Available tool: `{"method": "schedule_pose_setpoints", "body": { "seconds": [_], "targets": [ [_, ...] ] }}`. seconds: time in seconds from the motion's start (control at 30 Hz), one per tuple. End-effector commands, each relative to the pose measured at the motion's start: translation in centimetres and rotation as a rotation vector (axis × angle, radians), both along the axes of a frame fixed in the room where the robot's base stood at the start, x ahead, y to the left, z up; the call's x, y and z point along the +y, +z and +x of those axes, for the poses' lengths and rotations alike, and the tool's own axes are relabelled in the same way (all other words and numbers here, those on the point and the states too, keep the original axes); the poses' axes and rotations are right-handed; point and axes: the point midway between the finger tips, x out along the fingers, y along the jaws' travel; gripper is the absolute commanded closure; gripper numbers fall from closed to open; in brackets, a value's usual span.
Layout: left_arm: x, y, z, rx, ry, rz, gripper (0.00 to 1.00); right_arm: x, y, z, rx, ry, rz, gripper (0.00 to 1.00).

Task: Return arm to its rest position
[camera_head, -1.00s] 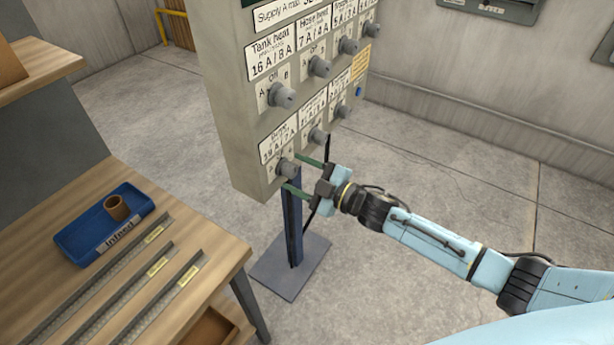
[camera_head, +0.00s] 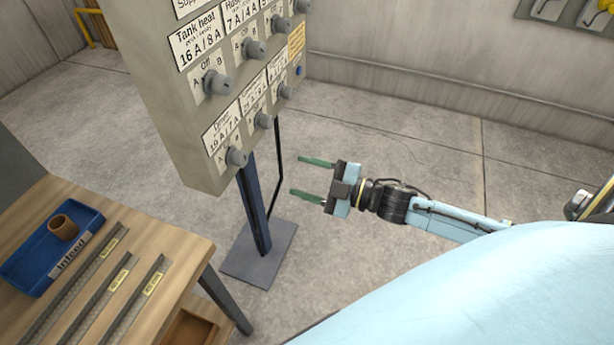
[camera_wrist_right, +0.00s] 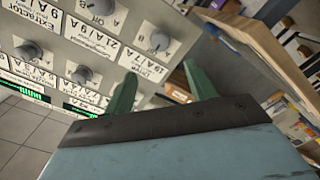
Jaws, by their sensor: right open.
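My right gripper (camera_head: 314,178) is open and empty in the head view, its two green fingers pointing left over the floor. It is apart from the grey control panel (camera_head: 165,120), to the right of the panel's lower knob (camera_head: 237,157). In the right wrist view the green fingers (camera_wrist_right: 160,92) stand apart with nothing between them, and the panel face with its knobs and labels (camera_wrist_right: 100,45) lies beyond. My left gripper is not in view.
A wooden table (camera_head: 175,250) at lower left holds a blue bin (camera_head: 25,262) with a brown roll (camera_head: 63,228) and metal strips (camera_head: 85,275). The panel stands on a blue post (camera_head: 255,205) with a flat base (camera_head: 262,255). Open floor (camera_head: 400,140) lies right of it.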

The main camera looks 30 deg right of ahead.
Motion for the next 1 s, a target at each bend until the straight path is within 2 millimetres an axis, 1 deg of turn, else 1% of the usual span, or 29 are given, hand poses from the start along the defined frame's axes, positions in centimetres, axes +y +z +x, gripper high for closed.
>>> {"method": "schedule_pose_setpoints", "body": {
  "seconds": [0.43, 0.5, 0.57, 0.67, 0.7, 0.77, 0.8, 0.87, 0.9, 0.97, 1.0],
  "targets": [
    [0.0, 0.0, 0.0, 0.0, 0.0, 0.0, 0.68, 0.0, 0.0, 0.0, 0.001, -0.001, 0.0, 0.44],
    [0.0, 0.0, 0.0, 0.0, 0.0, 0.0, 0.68, -0.2, -0.5, 0.1, 0.012, -0.011, 0.001, 0.44],
    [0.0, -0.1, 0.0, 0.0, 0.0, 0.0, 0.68, -0.7, -1.7, 0.2, 0.038, -0.04, 0.004, 0.44],
    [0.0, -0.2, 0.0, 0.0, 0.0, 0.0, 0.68, -2.5, -5.8, 0.4, 0.13, -0.134, 0.009, 0.44],
    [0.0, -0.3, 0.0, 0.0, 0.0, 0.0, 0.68, -3.4, -8.3, 0.3, 0.186, -0.188, 0.011, 0.44],
    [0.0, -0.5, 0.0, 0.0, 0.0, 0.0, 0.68, -4.9, -12.4, -0.4, 0.281, -0.274, 0.014, 0.44],
    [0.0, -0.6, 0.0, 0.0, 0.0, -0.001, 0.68, -5.8, -15.3, -1.2, 0.35, -0.333, 0.017, 0.44],
    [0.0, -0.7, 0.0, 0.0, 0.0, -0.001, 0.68, -6.9, -19.5, -2.7, 0.454, -0.415, 0.02, 0.44],
    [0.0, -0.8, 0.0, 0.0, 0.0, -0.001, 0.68, -7.4, -22.2, -4.1, 0.523, -0.466, 0.022, 0.44],
    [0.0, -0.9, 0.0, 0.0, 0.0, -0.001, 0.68, -8.0, -26.2, -6.5, 0.631, -0.54, 0.024, 0.44],
    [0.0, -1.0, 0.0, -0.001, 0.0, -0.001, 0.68, -8.2, -28.7, -8.3, 0.701, -0.585, 0.023, 0.44]
  ]
}}
